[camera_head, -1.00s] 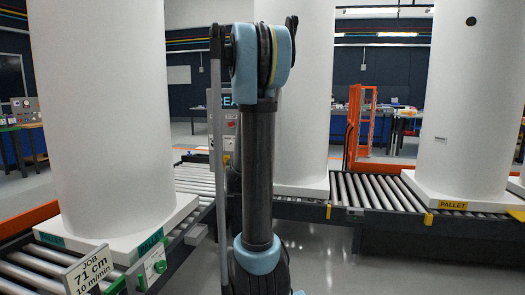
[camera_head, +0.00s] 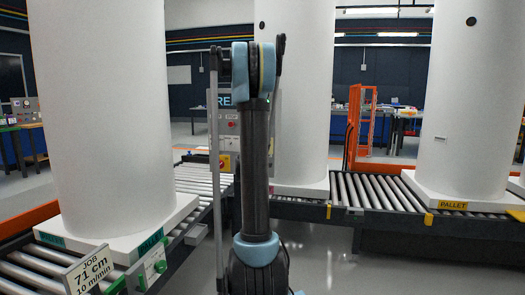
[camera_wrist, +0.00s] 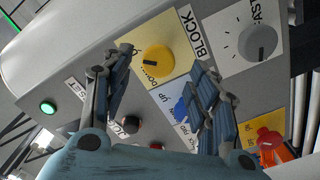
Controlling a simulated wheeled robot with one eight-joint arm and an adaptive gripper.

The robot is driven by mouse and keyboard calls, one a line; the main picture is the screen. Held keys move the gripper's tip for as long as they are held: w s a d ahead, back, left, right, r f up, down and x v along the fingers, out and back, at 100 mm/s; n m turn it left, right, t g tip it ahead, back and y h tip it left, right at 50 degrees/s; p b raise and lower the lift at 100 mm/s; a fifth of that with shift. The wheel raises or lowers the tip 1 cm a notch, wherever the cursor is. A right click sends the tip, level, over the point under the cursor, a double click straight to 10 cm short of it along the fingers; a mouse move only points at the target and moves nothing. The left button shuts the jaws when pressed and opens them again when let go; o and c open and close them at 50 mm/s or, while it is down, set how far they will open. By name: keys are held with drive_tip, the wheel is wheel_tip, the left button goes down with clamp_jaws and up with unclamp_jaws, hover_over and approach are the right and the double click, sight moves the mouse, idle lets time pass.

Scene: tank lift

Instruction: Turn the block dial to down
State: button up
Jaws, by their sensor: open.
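The block dial (camera_wrist: 158,60) is a round yellow knob on a yellow plate, beside a white BLOCK label (camera_wrist: 194,32), in the wrist view. A dark mark lies on its left lower edge, near partly covered lettering. My gripper (camera_wrist: 161,62) is open, with one finger on each side of the dial and nothing held. I cannot tell whether a finger touches the knob. In the head view, the grey control panel (camera_head: 228,122) is partly hidden behind my arm, and the dial and gripper cannot be made out.
Tall white cylinders (camera_head: 105,110) stand on roller conveyors.

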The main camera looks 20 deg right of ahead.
drive_tip(key=shift+x, duration=2.4)
drive_tip(key=shift+c, duration=0.5)
drive_tip(key=c, duration=1)
